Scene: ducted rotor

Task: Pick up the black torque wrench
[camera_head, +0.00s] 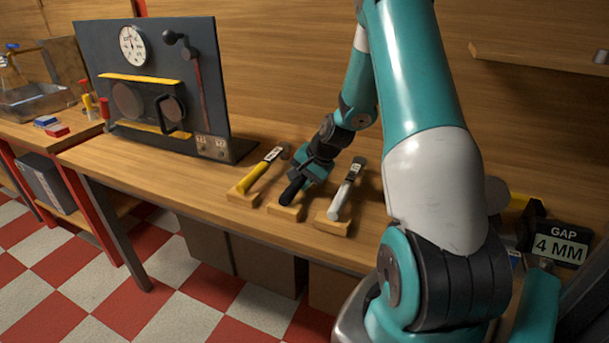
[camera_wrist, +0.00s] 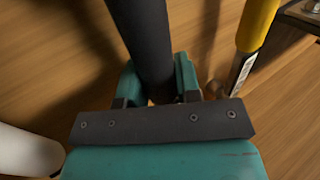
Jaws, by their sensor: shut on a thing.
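The black torque wrench (camera_head: 291,191) lies in the middle of three similar wrenches, its handle end over a small wooden block (camera_head: 286,212). My gripper (camera_head: 306,178) is at the wrench and shut on it. In the wrist view the black handle (camera_wrist: 146,40) runs up between the teal fingers of my gripper (camera_wrist: 158,88). The far part of the wrench is hidden behind my gripper. I cannot tell whether the handle touches the block or is just above it.
A yellow wrench (camera_head: 262,169) lies to the left and a white-grey wrench (camera_head: 346,189) close to the right, each on a wooden block. A dark panel with a dial (camera_head: 132,45) stands at the left. A wooden shelf (camera_head: 540,55) juts out at upper right.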

